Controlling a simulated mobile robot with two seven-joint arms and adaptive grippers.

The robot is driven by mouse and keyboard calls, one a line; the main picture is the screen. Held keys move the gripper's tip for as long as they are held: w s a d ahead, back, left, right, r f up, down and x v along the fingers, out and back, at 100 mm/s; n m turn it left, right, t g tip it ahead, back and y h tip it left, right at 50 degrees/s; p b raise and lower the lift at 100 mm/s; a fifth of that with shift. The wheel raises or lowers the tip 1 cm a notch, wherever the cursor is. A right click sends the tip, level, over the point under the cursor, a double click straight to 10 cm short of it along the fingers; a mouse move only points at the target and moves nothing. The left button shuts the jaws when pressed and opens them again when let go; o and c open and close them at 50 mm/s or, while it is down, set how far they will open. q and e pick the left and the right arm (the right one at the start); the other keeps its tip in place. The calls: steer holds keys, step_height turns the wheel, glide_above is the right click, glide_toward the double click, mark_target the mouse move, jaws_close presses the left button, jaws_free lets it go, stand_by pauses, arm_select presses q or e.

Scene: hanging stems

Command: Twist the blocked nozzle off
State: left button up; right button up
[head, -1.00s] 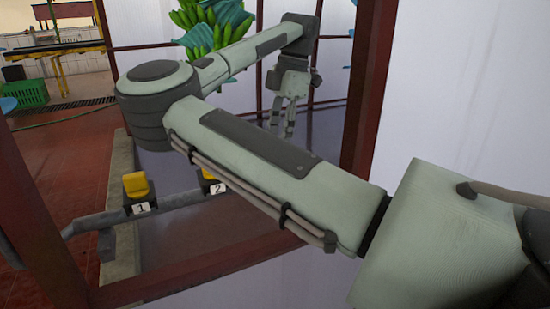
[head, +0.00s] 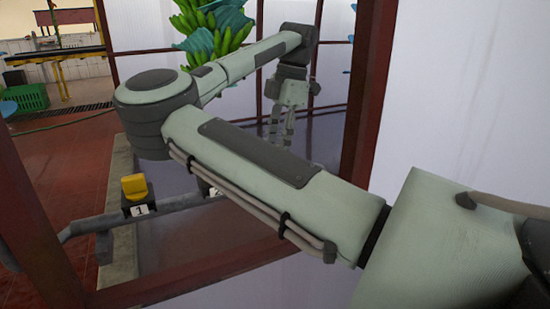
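A yellow nozzle-like piece (head: 135,187) sits on a black base on a grey pipe (head: 92,226), above a white label marked 1 (head: 139,210). A second label shows only as a sliver beside my arm; what is above it is hidden behind my arm. I cannot tell which nozzle is blocked. My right gripper (head: 277,132) hangs beyond my forearm, fingers pointing down, apart and empty as far as I see. It is well to the right of and behind the yellow piece. My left gripper is not in view.
A green banana bunch with blue sheets (head: 215,30) hangs behind my arm. Dark red frame posts (head: 362,100) stand left and right, with a red beam (head: 190,282) in front. A green crate (head: 28,97) is far left. White sheeting (head: 450,90) fills the right.

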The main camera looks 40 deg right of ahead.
steer(key=shift+c, duration=0.3)
jaws_close()
steer(key=shift+f+m, duration=0.1)
steer(key=shift+m, duration=0.9)
steer(key=m, duration=0.2)
steer(key=shift+m+t+b, duration=0.4)
steer(key=m, duration=0.3)
steer(key=shift+m+t+h+b, duration=0.3)
steer(key=shift+h+b, duration=0.05)
steer(key=shift+h, duration=0.05)
steer(key=shift+m, duration=0.6)
